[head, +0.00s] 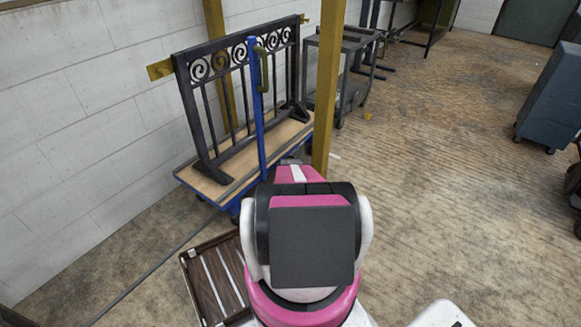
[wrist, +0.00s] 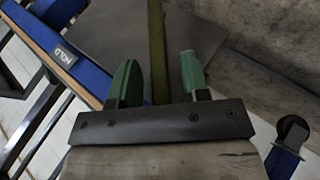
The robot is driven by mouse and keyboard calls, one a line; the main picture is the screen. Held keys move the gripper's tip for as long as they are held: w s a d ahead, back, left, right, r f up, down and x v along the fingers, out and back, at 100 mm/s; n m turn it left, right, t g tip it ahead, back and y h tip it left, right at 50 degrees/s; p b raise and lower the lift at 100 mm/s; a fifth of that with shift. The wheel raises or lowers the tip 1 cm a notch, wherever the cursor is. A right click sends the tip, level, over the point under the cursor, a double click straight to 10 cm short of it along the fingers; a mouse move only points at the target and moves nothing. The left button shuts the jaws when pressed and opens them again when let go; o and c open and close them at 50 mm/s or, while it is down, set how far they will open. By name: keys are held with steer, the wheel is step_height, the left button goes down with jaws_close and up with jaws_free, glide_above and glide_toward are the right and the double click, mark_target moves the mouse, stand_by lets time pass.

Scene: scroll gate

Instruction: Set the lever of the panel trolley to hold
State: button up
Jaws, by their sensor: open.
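The panel trolley (head: 232,197) is blue with a wooden deck and carries a dark scroll gate (head: 215,95) upright. A blue post (head: 257,120) stands at its near side, with an olive handle-like lever (head: 262,70) near its top. In the wrist view, a blue bar at upper left bears a HOLD label (wrist: 65,55). My gripper (wrist: 160,78) shows green fingers, open and apart. A narrow olive bar (wrist: 157,40) runs between or behind them; I cannot tell whether it is the lever or how near it is. My gripper is hidden behind my arm in the head view.
A yellow post (head: 328,85) stands just right of the trolley, another behind the gate. A grey cart (head: 350,75) is farther back. A slatted dark panel (head: 217,280) lies low in front. A blue-grey cabinet (head: 552,95) stands right. The floor between is clear.

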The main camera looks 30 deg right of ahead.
steer(key=shift+w+d+f, duration=0.1)
steer(key=shift+w+f, duration=0.05)
steer(key=shift+f, duration=0.05)
jaws_close()
steer(key=shift+d+r+g+y, duration=0.2)
steer(key=shift+d+g+y, duration=0.1)
steer(key=shift+d+y, duration=0.1)
steer(key=shift+w+d+r+m+g+y, duration=0.3)
steer(key=shift+d+r+y, duration=0.15)
steer(key=shift+y, duration=0.35)
